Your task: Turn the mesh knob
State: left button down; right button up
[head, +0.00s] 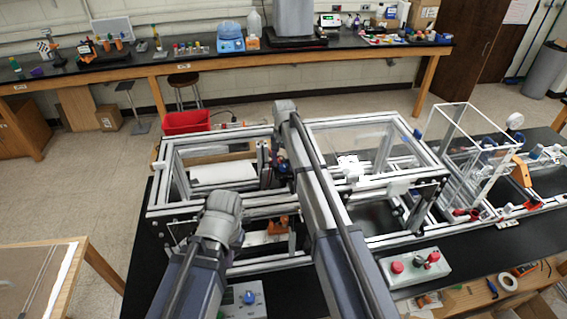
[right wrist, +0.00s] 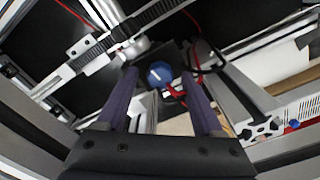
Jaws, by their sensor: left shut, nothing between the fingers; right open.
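The mesh knob, a round blue knob with a white mark (right wrist: 159,74), shows in the right wrist view between the fingertips of my right gripper (right wrist: 160,84). The two purple fingers are open, one on each side of the knob, with gaps visible; I cannot tell how far their tips are from it in depth. In the head view my right gripper (head: 270,165) is low inside the aluminium extrusion frame (head: 185,212), partly hidden by my right arm. My left wrist (head: 222,212) is over the front left of the frame; its fingers are hardly visible.
A toothed rack or belt (right wrist: 85,62) and a red wire (right wrist: 190,50) lie near the knob. Frame bars surround my right gripper closely. A control box with red buttons (head: 416,267) stands at front right, and a clear enclosure (head: 465,150) stands further right.

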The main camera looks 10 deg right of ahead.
aim_at(283, 165)
jog(key=shift+r, duration=0.15)
notch_tip(283, 165, up, 8)
jog(key=p, duration=0.8)
jog(key=shift+f, duration=0.2)
jog(key=shift+f, duration=0.1)
